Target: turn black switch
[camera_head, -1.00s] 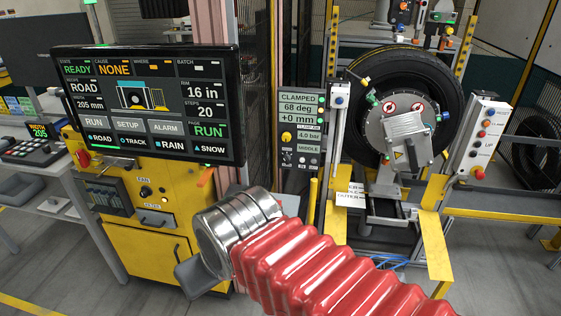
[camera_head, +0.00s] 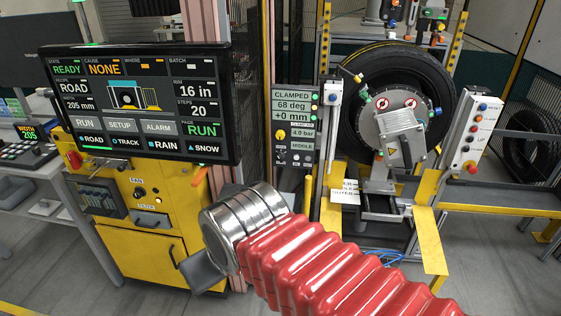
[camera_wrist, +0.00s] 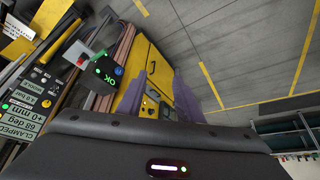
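A small black switch knob (camera_head: 139,193) sits on the yellow cabinet (camera_head: 155,248) under the screen, near the label FAN. Another small black knob (camera_head: 280,152) is on the narrow clamp panel (camera_head: 293,105), below a yellow knob; I cannot tell which one the task means. My gripper (camera_wrist: 160,80) shows two purple-grey fingers spread apart in the wrist view, with nothing between them. They point toward the yellow cabinet front, which shows between and behind them, still some distance off. In the head view, my arm hides the gripper's fingers.
A large screen (camera_head: 137,104) overhangs the cabinet. A clamped tyre (camera_head: 440,95) stands at the right, with yellow guards (camera_head: 430,240) in front. A white button box (camera_head: 470,135) is beside it. A desk with a console (camera_head: 25,150) is at the left. Grey floor in front is open.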

